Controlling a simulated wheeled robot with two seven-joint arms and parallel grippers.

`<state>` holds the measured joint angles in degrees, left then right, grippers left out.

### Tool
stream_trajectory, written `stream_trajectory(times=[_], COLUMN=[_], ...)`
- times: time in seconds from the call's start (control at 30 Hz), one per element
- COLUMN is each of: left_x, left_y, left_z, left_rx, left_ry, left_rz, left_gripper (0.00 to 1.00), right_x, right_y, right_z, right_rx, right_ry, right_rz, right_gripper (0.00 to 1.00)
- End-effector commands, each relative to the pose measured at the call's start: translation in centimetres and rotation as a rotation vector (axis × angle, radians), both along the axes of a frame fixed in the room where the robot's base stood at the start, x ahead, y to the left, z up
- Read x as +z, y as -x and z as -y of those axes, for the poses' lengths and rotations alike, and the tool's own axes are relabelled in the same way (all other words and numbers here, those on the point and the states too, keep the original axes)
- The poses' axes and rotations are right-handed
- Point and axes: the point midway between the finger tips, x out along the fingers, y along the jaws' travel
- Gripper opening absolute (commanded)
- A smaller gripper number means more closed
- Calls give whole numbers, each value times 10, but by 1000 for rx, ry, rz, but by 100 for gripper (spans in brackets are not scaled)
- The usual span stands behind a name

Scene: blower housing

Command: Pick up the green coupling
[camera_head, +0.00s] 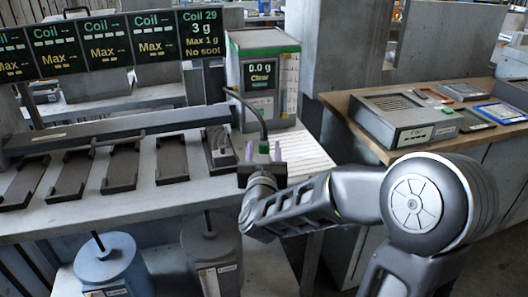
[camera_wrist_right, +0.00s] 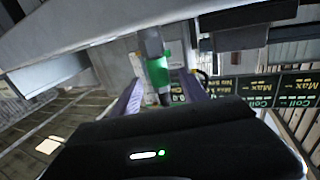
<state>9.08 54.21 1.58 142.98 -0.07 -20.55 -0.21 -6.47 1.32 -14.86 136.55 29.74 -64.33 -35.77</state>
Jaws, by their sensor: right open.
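The green coupling (camera_head: 263,147) is at the lower end of a black hose (camera_head: 256,112) that hangs in front of the box with the 0.0 g display. My right gripper (camera_head: 263,154) is open, with its purple fingers apart on either side of the coupling. In the right wrist view the green coupling (camera_wrist_right: 158,70) shows between the two fingers of the right gripper (camera_wrist_right: 158,78). Gaps seem to show on both sides of it; I cannot tell whether either finger touches it. My left gripper is not in view.
The display box (camera_head: 264,80) stands just behind the right gripper. Several dark trays (camera_head: 122,168) lie on the grey bench at left, below a row of coil signs (camera_head: 108,42). Lidded canisters (camera_head: 112,268) stand below. A wooden bench (camera_head: 370,135) with a grey device is at right.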

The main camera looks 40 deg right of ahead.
Motion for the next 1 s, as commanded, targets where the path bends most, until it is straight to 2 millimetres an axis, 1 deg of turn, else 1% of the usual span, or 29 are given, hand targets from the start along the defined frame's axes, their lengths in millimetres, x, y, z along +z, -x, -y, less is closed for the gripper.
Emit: stream_trajectory(times=[0.17, 0.3, 0.43, 0.53, 1.0], left_x=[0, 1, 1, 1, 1], left_y=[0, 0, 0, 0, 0], left_z=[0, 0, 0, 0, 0], left_rx=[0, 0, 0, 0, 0], left_ry=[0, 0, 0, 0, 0], left_rz=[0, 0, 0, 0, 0], left_gripper=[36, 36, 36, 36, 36], right_x=[0, -2, -1, -1, -1], right_y=[-10, -27, -39, -41, -41], right_z=[8, 21, 30, 32, 31], right_rx=[-2, -2, -1, 0, 0], right_ry=[2, 2, 2, 1, 1], right_rz=[0, -1, 0, -1, 1], right_gripper=[51, 51, 51, 51, 51])
